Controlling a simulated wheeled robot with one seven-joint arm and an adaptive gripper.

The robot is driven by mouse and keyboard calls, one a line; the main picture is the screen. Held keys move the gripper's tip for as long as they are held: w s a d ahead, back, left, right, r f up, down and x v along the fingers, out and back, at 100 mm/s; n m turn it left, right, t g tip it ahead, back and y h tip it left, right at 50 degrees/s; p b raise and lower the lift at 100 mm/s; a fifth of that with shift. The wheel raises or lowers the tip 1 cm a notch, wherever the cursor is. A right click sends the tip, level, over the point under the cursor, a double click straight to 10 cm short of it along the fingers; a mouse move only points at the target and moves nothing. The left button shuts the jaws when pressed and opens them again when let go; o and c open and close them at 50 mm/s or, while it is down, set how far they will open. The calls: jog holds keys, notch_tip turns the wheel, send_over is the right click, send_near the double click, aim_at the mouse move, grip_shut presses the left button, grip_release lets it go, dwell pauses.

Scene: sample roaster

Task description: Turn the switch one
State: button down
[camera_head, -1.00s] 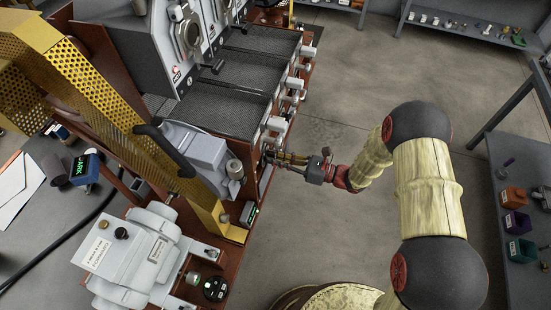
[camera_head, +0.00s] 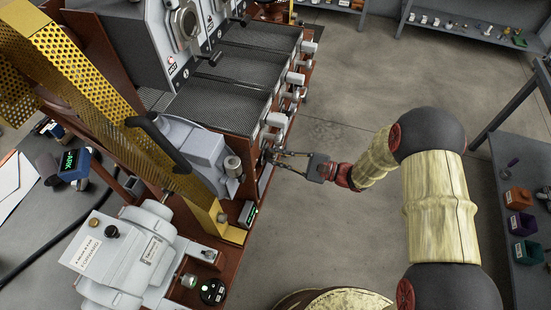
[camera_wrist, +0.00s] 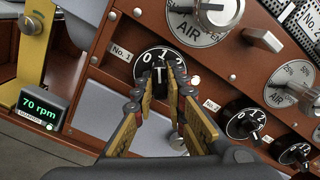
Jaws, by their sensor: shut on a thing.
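Switch one is the black round knob (camera_wrist: 152,58) beside the "No. 1" label in the wrist view, with white marks 0, 1 and 2 along its upper rim. My gripper (camera_wrist: 164,80) has its two fingertips on either side of the knob's grip and is shut on it. The fingers cover the lower part of the dial, so its exact setting is hard to read. In the head view my gripper (camera_head: 272,156) reaches the machine's front panel from the right; the switch itself is too small to make out there.
A second black knob (camera_wrist: 243,124) marked "No. 2" sits lower right. An air dial (camera_wrist: 199,20) is above switch one. A display (camera_wrist: 42,107) reads 70 rpm at left. The floor (camera_head: 330,95) beside the machine is clear.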

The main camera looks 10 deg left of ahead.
jog(key=n+b, duration=0.4)
jog(key=n, duration=0.2)
jog(key=shift+f, duration=0.1)
jog(key=shift+n, duration=0.3)
dwell(0.3)
jog(key=c, duration=1.9)
grip_release()
jog(key=shift+o, duration=0.5)
jog(key=shift+d, duration=0.1)
jog(key=s+d, duration=0.1)
jog(key=d, duration=1.1)
jog(key=shift+a, duration=0.1)
